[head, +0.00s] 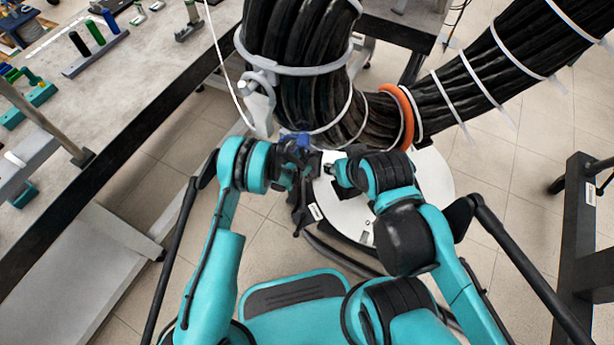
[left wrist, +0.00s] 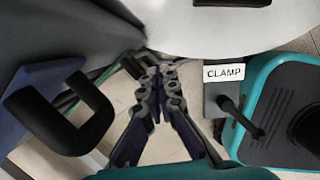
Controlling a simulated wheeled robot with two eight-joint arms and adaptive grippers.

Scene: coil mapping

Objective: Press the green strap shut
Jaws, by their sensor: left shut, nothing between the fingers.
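My left gripper (head: 297,172) is in the middle of the head view, below the thick black coil bundle (head: 300,100). In the left wrist view its fingers (left wrist: 160,78) come together with nothing between them. My right gripper (head: 335,172) is close to its right, mostly hidden by its own wrist, and its fingers cannot be made out. I cannot make out the green strap for sure in the head view. A thin green piece (left wrist: 128,66) shows behind the left fingers in the left wrist view; I cannot tell if it is the strap.
A white round plate (head: 432,180) lies below the coil. White ties and an orange band (head: 405,115) ring the coil. A grey hook (head: 260,100) hangs at its left. A workbench (head: 130,75) with small coloured parts stands left. A CLAMP label (left wrist: 223,72) shows near the left gripper.

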